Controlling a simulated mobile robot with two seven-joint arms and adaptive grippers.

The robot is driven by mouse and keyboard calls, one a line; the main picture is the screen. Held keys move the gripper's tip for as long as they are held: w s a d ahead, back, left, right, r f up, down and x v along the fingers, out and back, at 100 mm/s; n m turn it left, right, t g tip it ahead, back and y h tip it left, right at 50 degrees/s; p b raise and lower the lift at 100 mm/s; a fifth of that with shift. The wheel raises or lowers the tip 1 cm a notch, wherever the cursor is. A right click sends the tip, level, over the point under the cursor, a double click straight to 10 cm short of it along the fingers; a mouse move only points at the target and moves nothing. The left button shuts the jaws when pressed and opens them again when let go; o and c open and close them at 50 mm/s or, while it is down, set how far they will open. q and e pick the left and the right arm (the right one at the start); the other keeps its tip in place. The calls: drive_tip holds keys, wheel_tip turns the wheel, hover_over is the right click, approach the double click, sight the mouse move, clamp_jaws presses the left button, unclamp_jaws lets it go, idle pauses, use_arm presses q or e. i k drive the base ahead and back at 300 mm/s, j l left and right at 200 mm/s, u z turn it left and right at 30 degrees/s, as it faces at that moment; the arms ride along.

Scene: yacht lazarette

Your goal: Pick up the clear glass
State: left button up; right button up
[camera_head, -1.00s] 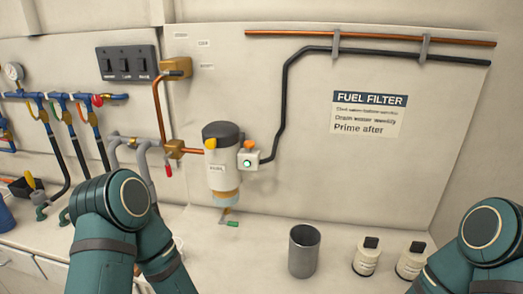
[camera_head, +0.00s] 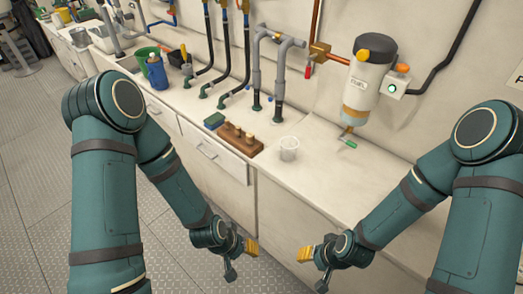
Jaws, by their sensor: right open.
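The clear glass (camera_head: 289,149) stands upright on the pale counter, right of a brown wooden block and left of the fuel filter. My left gripper (camera_head: 243,261) hangs low in front of the counter, below and left of the glass, with its fingers apart and nothing in them. My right gripper (camera_head: 312,268) is open and empty, also low in front of the counter, below the glass. Neither gripper touches the glass.
The wooden block (camera_head: 238,139) with pegs and a green sponge-like block (camera_head: 214,120) lie left of the glass. Grey pipes (camera_head: 279,75) rise behind it. The fuel filter (camera_head: 367,80) hangs at right. The counter (camera_head: 335,175) right of the glass is mostly clear.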

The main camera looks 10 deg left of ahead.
sight(289, 145)
drive_tip(key=i+j, duration=0.15)
drive_tip(key=j, duration=0.2)
drive_tip(key=i+j, duration=0.15)
drive_tip(key=j, duration=0.25)
drive_tip(key=i+j, duration=0.15)
drive_tip(key=j, duration=0.2)
drive_tip(key=j+z, duration=0.1)
drive_tip(key=z, duration=0.25)
drive_tip(key=i+j+z, duration=0.1)
drive_tip(key=z, duration=0.25)
drive_tip(key=j+z, duration=0.15)
drive_tip(key=z, duration=0.25)
